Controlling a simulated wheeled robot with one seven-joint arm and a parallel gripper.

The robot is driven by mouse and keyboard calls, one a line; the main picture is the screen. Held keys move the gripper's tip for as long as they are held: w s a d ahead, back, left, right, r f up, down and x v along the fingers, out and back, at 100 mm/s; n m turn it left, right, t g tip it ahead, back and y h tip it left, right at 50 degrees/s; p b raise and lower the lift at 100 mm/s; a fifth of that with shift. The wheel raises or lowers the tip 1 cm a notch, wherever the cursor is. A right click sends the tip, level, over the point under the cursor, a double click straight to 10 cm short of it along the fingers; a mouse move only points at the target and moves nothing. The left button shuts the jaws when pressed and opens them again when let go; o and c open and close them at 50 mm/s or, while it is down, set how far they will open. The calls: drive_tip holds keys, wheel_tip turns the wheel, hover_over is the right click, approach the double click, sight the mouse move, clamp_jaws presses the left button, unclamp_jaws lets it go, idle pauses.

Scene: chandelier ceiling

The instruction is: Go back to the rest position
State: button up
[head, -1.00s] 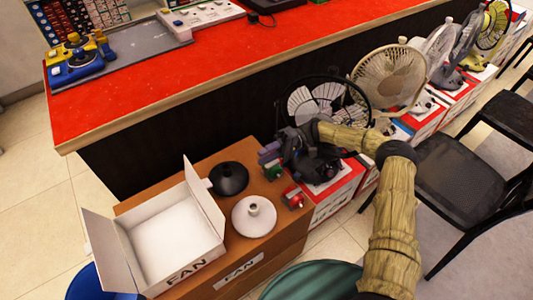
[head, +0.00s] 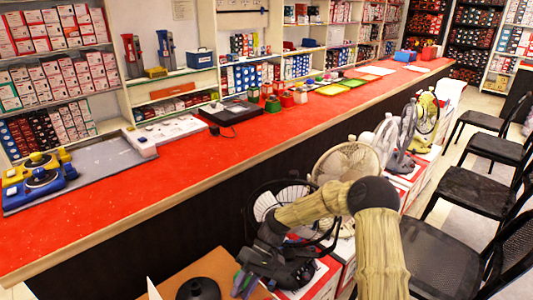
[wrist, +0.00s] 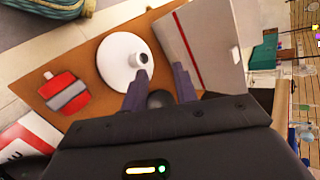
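My gripper (head: 244,283) is low in the head view, in front of the black fan, on my bent arm. In the wrist view my gripper (wrist: 160,90) has its two dark fingers apart with nothing held between them. A black round base (wrist: 156,99) shows beyond the fingers; it also shows at the bottom of the head view (head: 198,289). A white round base (wrist: 122,62) and a red and grey item (wrist: 67,92) lie on the brown box (wrist: 100,30) in the wrist view.
A long red counter (head: 190,175) runs beside my arm. Several fans stand on boxes along it, including a black one (head: 270,205) and a beige one (head: 345,165). Black chairs (head: 440,260) stand at the right. A white open box (wrist: 200,40) is near the fingers.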

drive_tip(key=s+d+r+m+t+h, duration=0.2)
drive_tip(key=s+d+r+t, duration=0.15)
drive_tip(key=d, duration=0.35)
drive_tip(key=s+d+r+m+t+h, duration=0.2)
drive_tip(key=s+d+r+t, duration=0.15)
drive_tip(key=d, duration=0.35)
drive_tip(key=s+d+r+m+t+h, duration=0.25)
drive_tip(key=d+r+t, duration=0.2)
drive_tip(key=d, duration=0.35)
wheel_tip(320, 180, up, 23)
drive_tip(key=p, duration=2.3)
drive_tip(key=shift+a+r, duration=0.15)
drive_tip(key=shift+a, duration=0.05)
drive_tip(key=shift+w+g, duration=0.1)
drive_tip(key=shift+g, duration=0.15)
drive_tip(key=shift+w, duration=0.15)
